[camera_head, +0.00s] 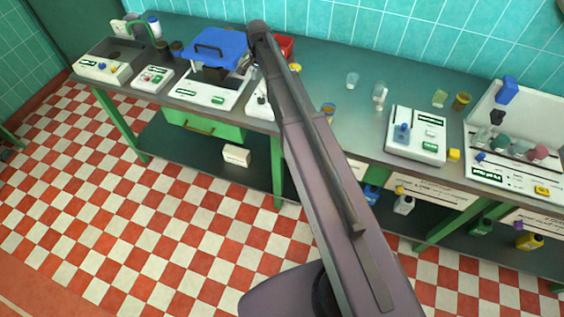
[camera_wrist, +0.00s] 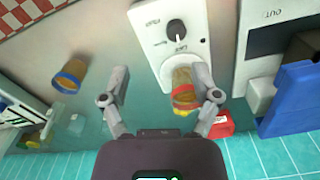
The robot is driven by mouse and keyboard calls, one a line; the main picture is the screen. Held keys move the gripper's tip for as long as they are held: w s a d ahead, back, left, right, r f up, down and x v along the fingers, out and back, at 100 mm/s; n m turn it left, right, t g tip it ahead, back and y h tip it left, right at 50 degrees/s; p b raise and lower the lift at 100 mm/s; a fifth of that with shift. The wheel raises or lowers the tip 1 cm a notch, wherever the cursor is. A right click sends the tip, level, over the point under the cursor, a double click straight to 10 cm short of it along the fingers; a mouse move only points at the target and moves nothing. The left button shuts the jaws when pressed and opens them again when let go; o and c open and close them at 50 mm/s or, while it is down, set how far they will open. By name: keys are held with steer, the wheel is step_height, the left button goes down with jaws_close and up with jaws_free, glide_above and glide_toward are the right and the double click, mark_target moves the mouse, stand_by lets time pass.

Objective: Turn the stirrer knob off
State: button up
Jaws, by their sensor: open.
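In the wrist view a white device (camera_wrist: 187,50) carries a round black knob (camera_wrist: 176,28) with printed lettering around it, too small to read surely. I take it for the stirrer. A jar with amber contents and red and yellow bands (camera_wrist: 183,92) is over the device's round plate, by the right finger; I cannot tell if they touch. My gripper (camera_wrist: 161,82) is open, its fingers apart, with the knob beyond the fingertips toward the top of the picture. In the head view a white device (camera_head: 257,104) shows partly behind my arm; its knob is not clear there.
A jar with a blue rim (camera_wrist: 70,75) stands left of the fingers in the wrist view. A blue-lidded device (camera_head: 215,48) and a red tray (camera_head: 284,45) are near my arm. Clear glasses (camera_head: 380,93) stand right of my arm, with bare bench (camera_head: 325,75) between.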

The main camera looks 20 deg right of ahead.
steer(key=s+f+n+b, duration=0.3)
steer(key=s+f+b, duration=0.1)
steer(key=s, duration=0.5)
steer(key=s+f+n+b, duration=0.3)
steer(key=s+f+b, duration=0.2)
steer(key=s, duration=0.4)
steer(key=s+f+n+b, duration=0.4)
steer(key=s+f, duration=0.1)
steer(key=s, duration=0.4)
steer(key=shift+b, duration=0.3)
steer(key=shift+w+a, duration=0.1)
stand_by(0.7)
